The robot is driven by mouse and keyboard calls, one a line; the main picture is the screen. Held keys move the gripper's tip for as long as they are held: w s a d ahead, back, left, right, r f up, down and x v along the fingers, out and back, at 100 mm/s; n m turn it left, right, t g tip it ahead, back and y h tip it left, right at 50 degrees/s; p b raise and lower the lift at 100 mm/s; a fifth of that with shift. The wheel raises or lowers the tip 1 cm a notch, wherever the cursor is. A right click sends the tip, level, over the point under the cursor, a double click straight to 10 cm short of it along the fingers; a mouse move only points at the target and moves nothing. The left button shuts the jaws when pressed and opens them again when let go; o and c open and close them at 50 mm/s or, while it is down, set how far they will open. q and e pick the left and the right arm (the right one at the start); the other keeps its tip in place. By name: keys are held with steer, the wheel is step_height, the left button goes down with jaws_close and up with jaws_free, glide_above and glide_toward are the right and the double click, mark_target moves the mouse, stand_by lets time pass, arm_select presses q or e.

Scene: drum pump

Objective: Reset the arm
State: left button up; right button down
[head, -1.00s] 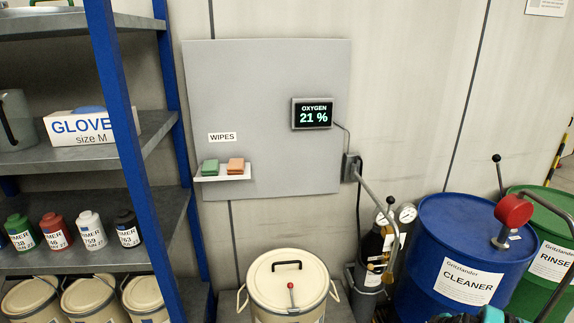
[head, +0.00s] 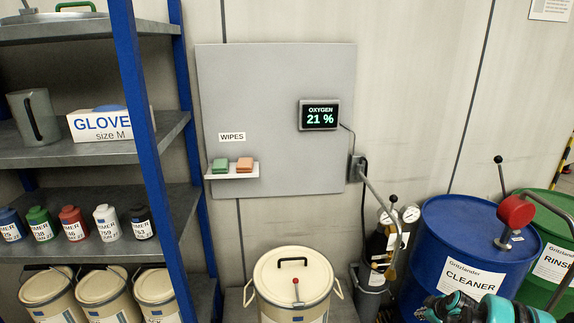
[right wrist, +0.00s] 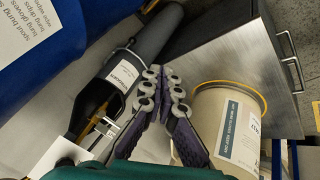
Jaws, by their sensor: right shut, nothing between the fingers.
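My right gripper (head: 434,310) shows at the bottom right of the head view, in front of the blue CLEANER drum (head: 455,235). In the right wrist view its fingers (right wrist: 163,78) are together, with nothing between them. The gripper is partly cut off by the lower edge in the head view. My left gripper is in neither view.
A gas cylinder (right wrist: 140,55) and a cream canister (right wrist: 228,115) show beyond the fingers in the wrist view. A lidded cream bin (head: 292,285) stands below the wall panel (head: 270,80). A shelf (head: 155,155) is at the left, a green RINSE drum (head: 548,245) at the right.

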steer(key=s+a+r+m, duration=0.2)
steer(key=s+a+r, duration=0.1)
steer(key=a+r, duration=0.65)
steer(key=s+a+r+m, duration=0.1)
steer(key=s+a+r, duration=0.3)
steer(key=a+r, duration=0.55)
steer(key=s+a+r+m, duration=0.1)
steer(key=s+a+m, duration=0.1)
steer(key=s+a, duration=0.5)
steer(key=s+a+r+m, duration=0.2)
steer(key=s+a, duration=0.5)
steer(key=s, duration=0.5)
steer(key=shift+t, duration=0.3)
steer(key=shift+s+d+f, duration=0.1)
steer(key=shift+s+d, duration=0.05)
